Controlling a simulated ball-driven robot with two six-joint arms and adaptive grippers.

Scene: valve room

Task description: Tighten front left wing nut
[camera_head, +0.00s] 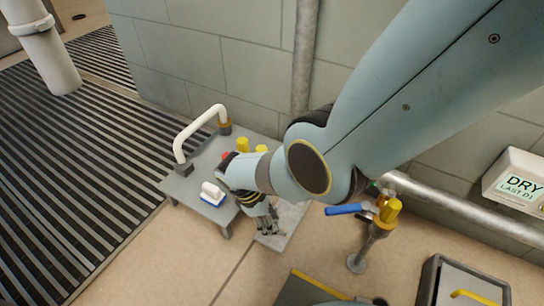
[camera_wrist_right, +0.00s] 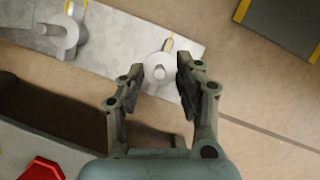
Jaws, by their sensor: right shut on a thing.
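My right gripper (camera_head: 267,228) reaches down to a pale metal plate (camera_head: 290,217) beside the low grey table. In the right wrist view my right gripper (camera_wrist_right: 161,75) has its fingers on either side of a grey wing nut (camera_wrist_right: 160,74) and is shut on it. This wing nut sits near one end of the plate (camera_wrist_right: 120,45), with a short yellow mark beside it. A second wing nut (camera_wrist_right: 62,37) stands further left on the plate, also with a yellow mark. In the head view the gripper and arm hide the held nut. My left gripper is out of view.
The low grey table (camera_head: 172,187) carries a white curved pipe (camera_head: 190,132), a blue-and-white brush (camera_head: 213,193) and yellow pieces (camera_head: 243,145). A blue-handled valve (camera_head: 345,209) stands right of the plate. A red part (camera_wrist_right: 42,170) shows at the wrist view's lower left.

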